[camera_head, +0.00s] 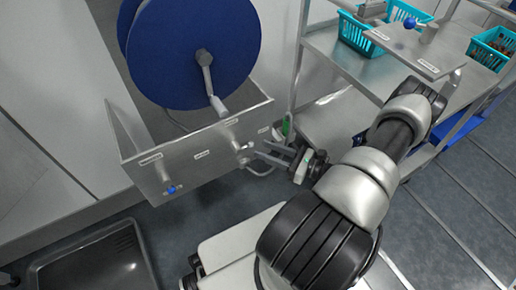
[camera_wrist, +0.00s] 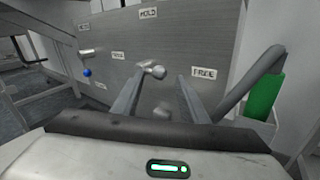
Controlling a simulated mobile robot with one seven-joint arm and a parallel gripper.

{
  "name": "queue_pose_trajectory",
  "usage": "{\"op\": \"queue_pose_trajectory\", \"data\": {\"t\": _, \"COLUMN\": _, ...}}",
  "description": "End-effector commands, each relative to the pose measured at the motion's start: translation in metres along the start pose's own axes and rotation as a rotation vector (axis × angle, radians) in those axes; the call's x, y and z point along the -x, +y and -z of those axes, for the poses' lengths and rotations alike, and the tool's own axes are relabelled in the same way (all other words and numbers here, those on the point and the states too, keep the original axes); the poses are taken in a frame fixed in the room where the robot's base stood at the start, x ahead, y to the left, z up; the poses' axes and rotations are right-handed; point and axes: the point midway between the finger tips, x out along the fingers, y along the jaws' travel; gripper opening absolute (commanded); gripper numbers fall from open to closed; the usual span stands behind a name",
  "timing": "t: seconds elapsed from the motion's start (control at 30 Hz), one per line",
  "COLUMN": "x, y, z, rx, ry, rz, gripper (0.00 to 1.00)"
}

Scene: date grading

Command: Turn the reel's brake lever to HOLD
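The reel (camera_head: 185,50) is a large blue disc with a grey crank, above a grey metal panel (camera_head: 205,155). The brake lever (camera_head: 242,149) is a small silver piece at the panel's right part. In the wrist view a rounded silver lever end (camera_wrist: 154,70) shows by the left fingertip, and another silver piece (camera_wrist: 162,112) lies between the fingers. The HOLD label (camera_wrist: 148,13) is above and the FREE label (camera_wrist: 203,73) to the right. I cannot tell exactly which way the lever points. My gripper (camera_head: 262,150) is open before the panel, its fingers (camera_wrist: 163,80) apart; contact is unclear.
A blue knob (camera_head: 172,190) sticks out at the panel's lower left. A green object (camera_wrist: 265,95) and a grey curved bar (camera_wrist: 250,78) are close at right. A metal shelf (camera_head: 340,60) with teal baskets (camera_head: 357,36) stands right. A dark bin (camera_head: 90,265) is lower left.

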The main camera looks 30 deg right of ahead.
Motion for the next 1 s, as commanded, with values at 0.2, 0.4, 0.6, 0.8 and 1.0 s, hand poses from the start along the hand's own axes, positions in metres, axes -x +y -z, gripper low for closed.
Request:
{"op": "queue_pose_trajectory", "data": {"t": 0.2, "x": -0.029, "y": 0.001, "z": 0.000, "rx": 0.001, "ry": -0.001, "rz": -0.002, "gripper": 0.40}}
{"op": "queue_pose_trajectory", "data": {"t": 0.4, "x": -0.036, "y": 0.000, "z": 0.000, "rx": 0.001, "ry": 0.000, "rz": 0.000, "gripper": 0.40}}
{"op": "queue_pose_trajectory", "data": {"t": 0.6, "x": -0.036, "y": 0.000, "z": 0.000, "rx": 0.001, "ry": 0.000, "rz": 0.000, "gripper": 0.40}}
{"op": "queue_pose_trajectory", "data": {"t": 0.8, "x": -0.036, "y": 0.000, "z": 0.000, "rx": 0.001, "ry": 0.000, "rz": 0.000, "gripper": 0.06}}
{"op": "queue_pose_trajectory", "data": {"t": 1.0, "x": -0.036, "y": 0.000, "z": -0.001, "rx": 0.003, "ry": 0.001, "rz": 0.001, "gripper": 0.01}}
